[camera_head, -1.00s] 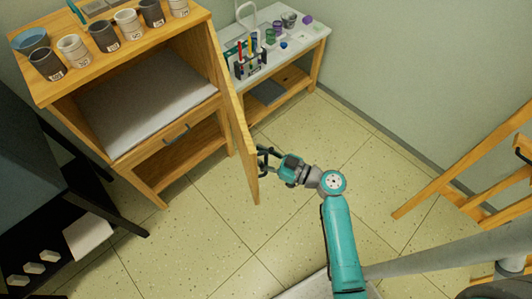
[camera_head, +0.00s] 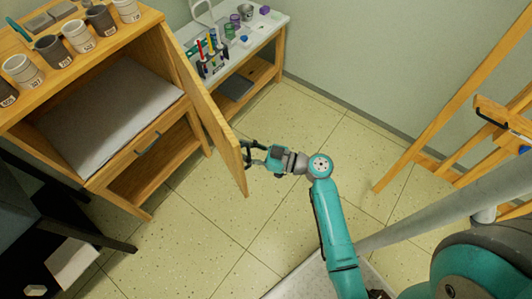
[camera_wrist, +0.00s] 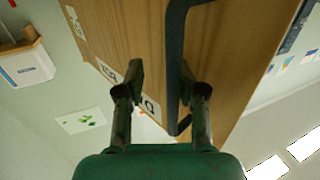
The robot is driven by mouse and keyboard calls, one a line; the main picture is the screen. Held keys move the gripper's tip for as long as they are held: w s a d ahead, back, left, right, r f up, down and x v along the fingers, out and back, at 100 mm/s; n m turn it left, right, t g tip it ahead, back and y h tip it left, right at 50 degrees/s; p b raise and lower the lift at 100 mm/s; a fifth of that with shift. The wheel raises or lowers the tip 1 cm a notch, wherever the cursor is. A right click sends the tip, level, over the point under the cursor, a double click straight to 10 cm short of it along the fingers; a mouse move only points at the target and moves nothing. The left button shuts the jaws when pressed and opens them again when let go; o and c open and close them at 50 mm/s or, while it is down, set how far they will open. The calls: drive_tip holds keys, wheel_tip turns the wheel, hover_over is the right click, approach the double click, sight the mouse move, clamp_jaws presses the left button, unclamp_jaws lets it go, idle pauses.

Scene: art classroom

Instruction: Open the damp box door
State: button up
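The damp box is a wooden cabinet (camera_head: 170,165) at the left of the head view. Its wooden door (camera_head: 208,105) stands swung out wide from the right side, leaving the upper compartment and its pale grey board (camera_head: 110,115) exposed. My gripper (camera_head: 256,155) is at the door's outer face, near its free edge. In the wrist view, a dark bar handle (camera_wrist: 175,60) on the door (camera_wrist: 225,60) runs between my gripper's two fingers (camera_wrist: 161,82). The fingers are apart. The handle lies close to the right finger, with a gap to the left one.
Several labelled cups (camera_head: 78,37) stand on the cabinet top. A drawer with a handle (camera_head: 147,145) sits below the compartment. A white-topped bench (camera_head: 262,40) with art supplies is behind the door. A wooden easel (camera_head: 440,110) stands at right. Floor (camera_head: 210,215) in front is clear.

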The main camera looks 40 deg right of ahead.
drive_tip(key=v, duration=1)
drive_tip(key=shift+s+d, duration=0.2)
drive_tip(key=shift+s, duration=0.05)
clamp_jaws()
